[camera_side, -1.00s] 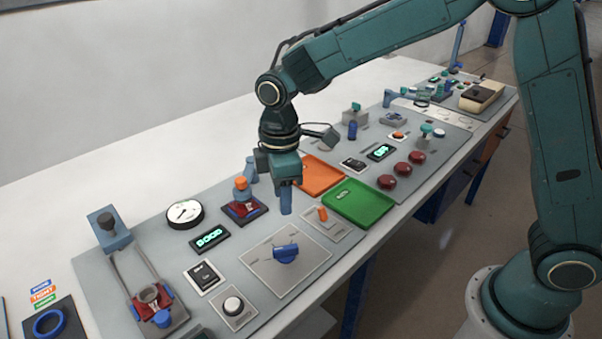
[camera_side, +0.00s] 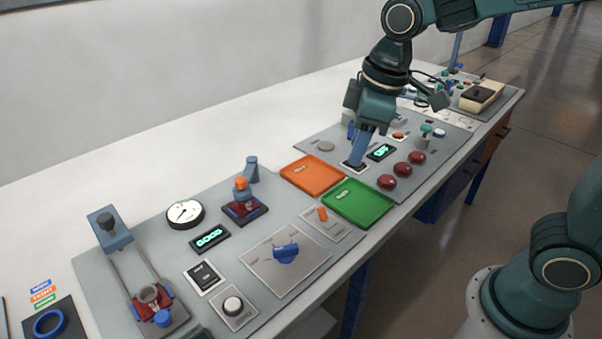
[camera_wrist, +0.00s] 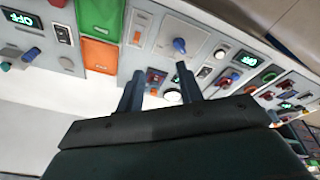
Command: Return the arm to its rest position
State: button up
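My gripper (camera_side: 357,160) is in the side view, raised over the far panel, behind and to the right of the orange tray (camera_side: 312,175). In the wrist view its two fingers (camera_wrist: 159,72) stand apart with nothing between them, so it is open and empty. In the side view the fingers overlap and point downward, slightly tilted. The green tray (camera_side: 358,203) lies in front of the orange one; both look empty. My arm reaches in from the upper right.
The near panel carries a blue knob (camera_side: 286,253), a round gauge (camera_side: 185,213), a display reading GOOD (camera_side: 210,238) and a red fixture with an orange-topped part (camera_side: 242,190). Red buttons (camera_side: 388,182) and an OFF display (camera_side: 381,152) sit near my gripper. The white tabletop behind is clear.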

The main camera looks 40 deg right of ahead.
jog(key=s+d+r+m+t, duration=0.1)
jog(key=s+d+m, duration=0.2)
jog(key=s, duration=0.4)
jog(key=s+d+m+t, duration=0.2)
jog(key=s+d+m, duration=0.1)
jog(key=s, duration=0.4)
jog(key=shift+s+d+r+m+h, duration=0.3)
jog(key=shift+s+d+r+m, duration=0.05)
jog(key=shift+r+m, duration=0.05)
jog(key=shift+o, duration=0.4)
